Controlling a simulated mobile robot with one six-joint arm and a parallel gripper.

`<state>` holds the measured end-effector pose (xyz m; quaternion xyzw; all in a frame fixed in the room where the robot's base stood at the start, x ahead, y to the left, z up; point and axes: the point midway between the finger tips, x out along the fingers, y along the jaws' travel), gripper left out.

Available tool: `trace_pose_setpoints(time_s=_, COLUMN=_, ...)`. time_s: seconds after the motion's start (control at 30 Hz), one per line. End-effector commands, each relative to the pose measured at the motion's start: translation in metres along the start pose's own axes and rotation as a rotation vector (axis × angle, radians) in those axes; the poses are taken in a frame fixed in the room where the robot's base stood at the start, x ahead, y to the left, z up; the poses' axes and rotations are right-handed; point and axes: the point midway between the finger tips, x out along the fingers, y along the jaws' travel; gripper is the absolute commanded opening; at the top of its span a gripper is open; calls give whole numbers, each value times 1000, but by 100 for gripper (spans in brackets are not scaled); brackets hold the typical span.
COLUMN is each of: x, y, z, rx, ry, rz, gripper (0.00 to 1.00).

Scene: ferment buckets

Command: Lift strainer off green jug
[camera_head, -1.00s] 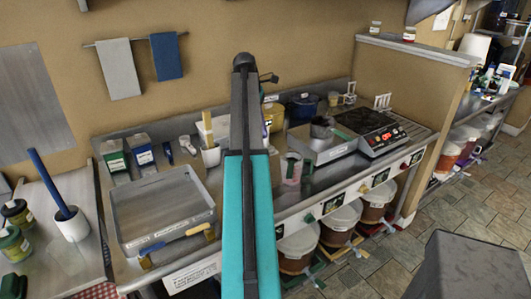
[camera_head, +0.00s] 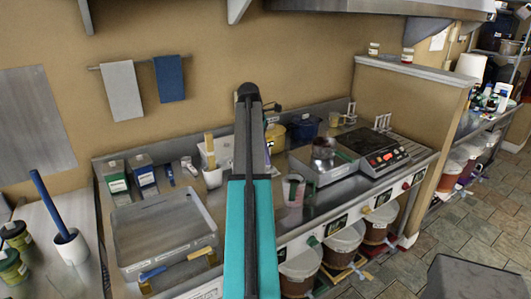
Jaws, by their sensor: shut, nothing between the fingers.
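A clear jug with a green handle (camera_head: 293,191) stands on the steel counter, just right of my arm. A dark, round strainer-like piece (camera_head: 322,146) sits higher up and further right, over a steel box beside the hob. A dark green handle (camera_head: 346,157) shows at its right side. It is too small to tell whether it rests in a second jug. My teal and black arm rises through the middle of the view. A small dark part shows past its upper end, but my gripper's fingers are hidden behind the arm.
A hob (camera_head: 378,146) with red digits stands at the right, by a low wall. A yellow pot (camera_head: 275,138) and a blue pot (camera_head: 303,128) stand at the back. A wide steel tray (camera_head: 163,236) fills the left counter. Lidded buckets (camera_head: 342,242) stand below.

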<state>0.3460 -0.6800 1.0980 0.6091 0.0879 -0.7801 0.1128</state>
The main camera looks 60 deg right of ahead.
Motion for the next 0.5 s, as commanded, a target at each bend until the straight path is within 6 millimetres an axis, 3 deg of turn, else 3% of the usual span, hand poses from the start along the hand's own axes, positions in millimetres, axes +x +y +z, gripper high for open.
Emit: trace_pose_setpoints(time_s=0.5, x=62, y=-1, z=0, rx=0, ry=0, rz=-2, gripper=0)
